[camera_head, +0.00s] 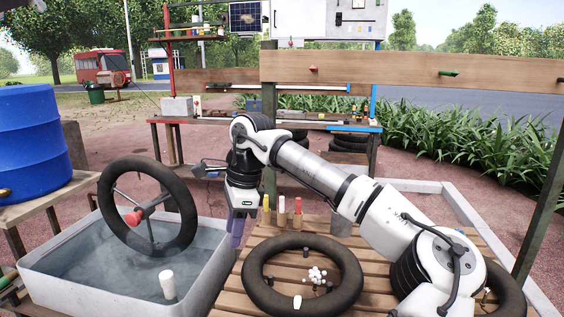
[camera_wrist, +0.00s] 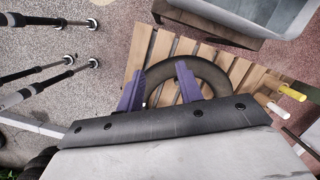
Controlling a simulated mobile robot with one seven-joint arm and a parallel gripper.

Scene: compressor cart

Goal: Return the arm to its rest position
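My arm reaches across the right of the head view, bent at a raised elbow, with my gripper (camera_head: 236,236) hanging down at its end. The gripper is between the water tub (camera_head: 205,275) and the slatted wooden table (camera_head: 232,303). In the wrist view my gripper (camera_wrist: 160,82) shows two purple fingers spread apart with nothing between them. Below them are the table slats (camera_wrist: 138,50) and a black tyre (camera_wrist: 208,72). In the head view this tyre (camera_head: 347,280) lies flat on the table, apart from the gripper.
A spoked wheel (camera_head: 116,190) stands tilted over the tub. Yellow, white and red-topped markers (camera_head: 282,210) stand upright behind the tyre. White balls (camera_head: 317,273) sit inside its ring. A blue barrel (camera_head: 35,140) is at left. A wooden beam (camera_head: 400,72) crosses behind the arm.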

